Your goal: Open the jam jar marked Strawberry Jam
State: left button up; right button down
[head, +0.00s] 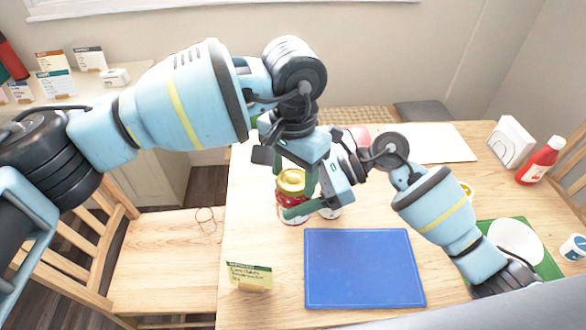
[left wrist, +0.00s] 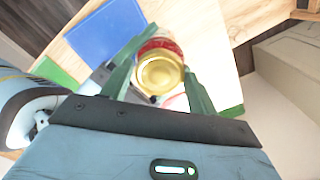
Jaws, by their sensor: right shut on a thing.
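A red jam jar (head: 290,203) with a gold lid (head: 291,182) stands upright on the table, left of the blue board; its label text cannot be read. My right gripper (head: 303,208) comes in from the right, low, shut on the jar's body. My left gripper (head: 294,170) is above the jar, pointing down, its green fingers apart. In the left wrist view the gold lid (left wrist: 159,73) lies between the open fingers (left wrist: 162,82), with a gap visible on the right side. The arms hide part of the jar.
A blue cutting board (head: 364,268) lies just in front. A small text card (head: 248,276) stands at the front left. A red bottle (head: 541,161), a napkin holder (head: 511,141) and a white plate (head: 515,241) are at the right. A whitish object beside the jar is mostly hidden.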

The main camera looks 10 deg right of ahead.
pick_arm(q)
jog(key=c, duration=0.7)
jog(key=shift+o, duration=0.2)
jog(key=n, duration=0.6)
jog(key=shift+n, duration=0.4)
jog(key=o, duration=1.1)
jog(key=shift+c, duration=0.2)
jog(key=shift+d, duration=0.1)
jog(key=shift+s+d, duration=0.1)
jog(key=shift+r, duration=0.1)
